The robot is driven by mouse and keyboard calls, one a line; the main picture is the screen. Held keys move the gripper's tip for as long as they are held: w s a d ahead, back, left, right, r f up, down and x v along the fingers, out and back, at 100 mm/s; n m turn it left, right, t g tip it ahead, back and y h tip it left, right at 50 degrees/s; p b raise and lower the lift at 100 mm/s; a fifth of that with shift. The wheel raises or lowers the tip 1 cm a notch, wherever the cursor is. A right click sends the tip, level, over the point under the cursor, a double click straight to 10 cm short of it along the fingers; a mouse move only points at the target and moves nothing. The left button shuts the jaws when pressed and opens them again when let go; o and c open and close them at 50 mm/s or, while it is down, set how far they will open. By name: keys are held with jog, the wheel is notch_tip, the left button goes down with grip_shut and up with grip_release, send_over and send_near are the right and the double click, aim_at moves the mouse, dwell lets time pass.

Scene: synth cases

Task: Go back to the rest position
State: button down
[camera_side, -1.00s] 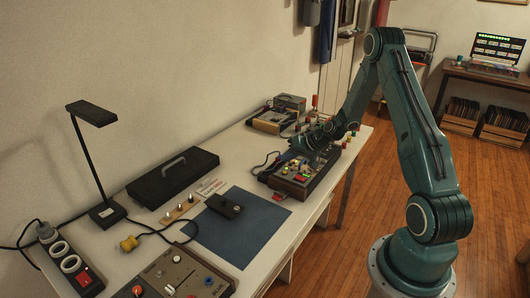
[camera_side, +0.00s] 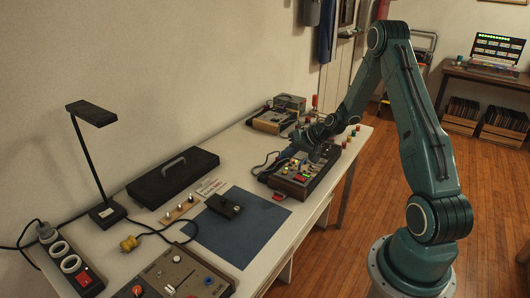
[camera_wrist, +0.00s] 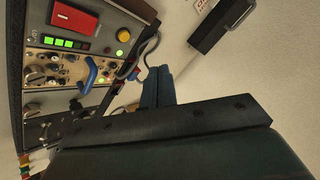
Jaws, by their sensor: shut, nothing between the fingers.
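My gripper (camera_side: 287,154) is over the left part of the control box on the far half of the white table. Its two blue fingers (camera_wrist: 158,82) show together in the wrist view, shut with nothing between them. The control box (camera_side: 312,184) has red, yellow and green parts on top. In the wrist view its panel (camera_wrist: 40,93) shows a red switch (camera_wrist: 75,17), a yellow button (camera_wrist: 124,36), lit green lights and a blue lever (camera_wrist: 88,76). The fingers appear beside the panel; I cannot tell if they touch anything. My arm is bent over the table.
A black lidded case (camera_side: 172,176), a blue mat (camera_side: 235,240) with a small black box (camera_side: 223,206), and a desk lamp (camera_side: 92,113) are to the left. Another device (camera_side: 272,121) stands behind. Several coloured posts (camera_side: 351,134) line the far right.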

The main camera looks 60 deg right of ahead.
jog(key=s+a+r+n+g, duration=0.1)
jog(key=s+a+r+n, duration=0.2)
jog(key=a+r, duration=0.65)
jog(key=s+a+r+n+g, duration=0.2)
jog(key=s+a+r+n, duration=0.15)
jog(key=a+r, duration=0.6)
jog(key=s+a+r, duration=0.2)
jog(key=s, duration=0.4)
jog(key=s+a+r+n, duration=0.1)
jog(key=s+a+r, duration=0.1)
jog(key=s, duration=0.5)
jog(key=s+a+r+h, duration=0.1)
jog(key=s+a+r, duration=0.1)
jog(key=s+a, duration=0.2)
jog(key=shift+s+a+r+g, duration=0.2)
jog(key=shift+s+a+g, duration=0.1)
jog(key=shift+s, duration=1.4)
